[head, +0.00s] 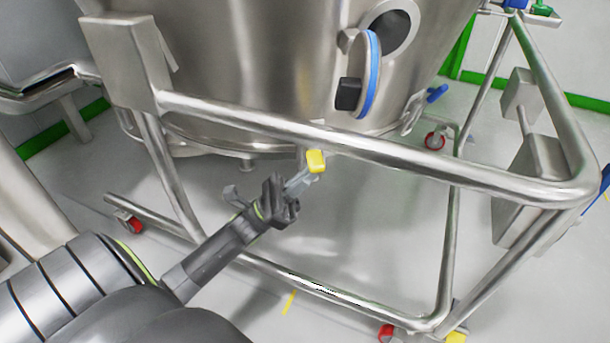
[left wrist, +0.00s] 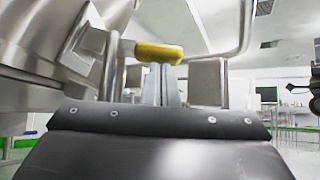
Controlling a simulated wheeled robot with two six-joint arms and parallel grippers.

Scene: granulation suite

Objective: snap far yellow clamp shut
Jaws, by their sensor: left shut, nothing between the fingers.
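The yellow clamp handle (head: 316,161) shows just below the front rail of the steel frame, under the vessel. In the left wrist view the yellow handle (left wrist: 158,52) lies crosswise at the far end of my fingers. My left gripper (head: 303,181) is shut and empty, with its fingertips right at the lower side of the handle. In the left wrist view the closed fingers (left wrist: 164,85) appear as two pale strips side by side. I cannot tell whether they touch the handle. The rest of the clamp is mostly hidden. My right gripper is not in view.
The thick steel rail (head: 400,158) runs across just above the clamp. The large steel vessel (head: 250,60) stands behind it, with a blue-rimmed round port cover (head: 370,75). A lower rail (head: 330,297) crosses near the floor. Floor space between the rails is open.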

